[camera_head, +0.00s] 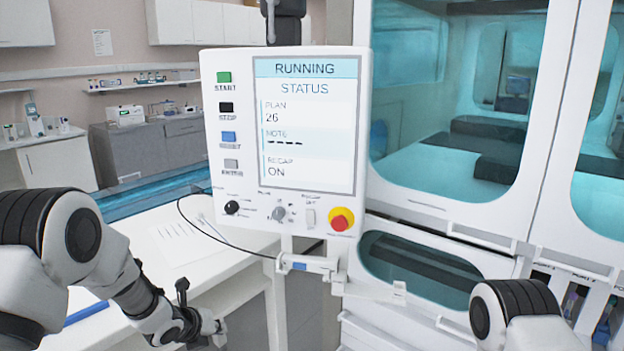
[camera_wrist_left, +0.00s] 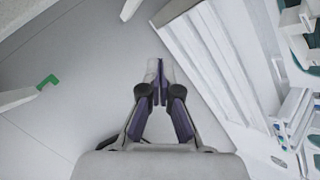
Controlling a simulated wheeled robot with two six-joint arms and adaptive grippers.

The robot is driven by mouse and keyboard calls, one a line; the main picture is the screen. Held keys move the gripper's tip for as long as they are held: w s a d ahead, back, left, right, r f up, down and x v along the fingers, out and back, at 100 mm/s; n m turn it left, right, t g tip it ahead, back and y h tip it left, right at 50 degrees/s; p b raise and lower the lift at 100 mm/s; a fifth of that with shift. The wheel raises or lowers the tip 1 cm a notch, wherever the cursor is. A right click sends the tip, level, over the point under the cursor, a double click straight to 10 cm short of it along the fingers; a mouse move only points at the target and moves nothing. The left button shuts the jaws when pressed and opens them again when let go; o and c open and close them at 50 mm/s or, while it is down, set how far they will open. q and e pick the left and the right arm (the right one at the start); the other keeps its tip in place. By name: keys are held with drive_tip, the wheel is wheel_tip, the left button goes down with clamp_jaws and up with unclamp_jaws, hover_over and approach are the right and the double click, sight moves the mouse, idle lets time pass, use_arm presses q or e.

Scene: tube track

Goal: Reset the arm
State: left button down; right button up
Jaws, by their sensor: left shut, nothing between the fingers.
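My left arm (camera_head: 130,280) comes in from the left and bends down to the lower part of the head view. My left gripper (camera_head: 215,328) is low, in front of the white table and below the control panel. In the left wrist view the left gripper (camera_wrist_left: 160,82) has its two fingers together, with nothing between them, above a plain pale floor. Part of my right arm (camera_head: 525,310) shows at the bottom right of the head view. The right gripper is out of the picture.
A control panel (camera_head: 283,110) reads RUNNING, PLAN 26, RECAP ON. It has coloured buttons and a red emergency knob (camera_head: 341,219). A white table (camera_head: 165,235) with a sheet of paper stands behind the left arm. A glass-doored machine (camera_head: 455,90) fills the right side.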

use_arm(q)
drive_tip(key=s+f+n+g, duration=0.3)
drive_tip(key=s+f+n, duration=0.3)
drive_tip(key=s+f, duration=0.55)
drive_tip(key=s+f+n+g, duration=0.3)
drive_tip(key=s+f+n, duration=0.45)
drive_tip(key=s, duration=0.65)
drive_tip(key=s+a+n+g+y, duration=0.2)
drive_tip(key=s+a+n+y, duration=0.1)
drive_tip(key=s+n, duration=1.3)
drive_tip(key=n, duration=0.4)
drive_tip(key=shift+s+a+f, duration=0.15)
drive_tip(key=shift+s+f, duration=0.15)
